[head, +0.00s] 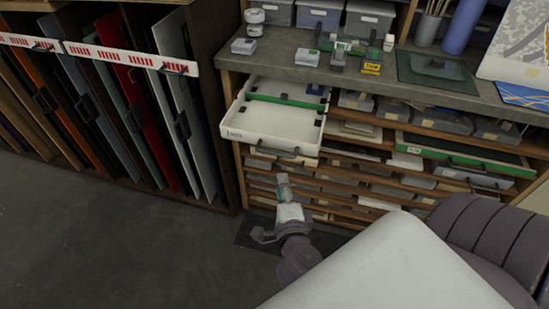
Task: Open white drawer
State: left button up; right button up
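The white drawer (262,137) stands pulled out from the upper left of the shelf cabinet, with its open top showing. My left gripper is not in view.
A green-edged drawer (465,153) sticks out at the right. Jars, boxes and tools stand on the grey worktop (300,65) above. A rack of upright coloured panels (140,110) stands at the left. The dark floor (130,250) at the lower left is clear.

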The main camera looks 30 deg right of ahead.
aim_at(275, 154)
jog(key=p+x, duration=0.1)
jog(key=x, duration=1.2)
jog(key=shift+w+d, duration=0.15)
jog(key=shift+w, duration=0.25)
grip_shut()
jog(key=shift+f, duration=0.1)
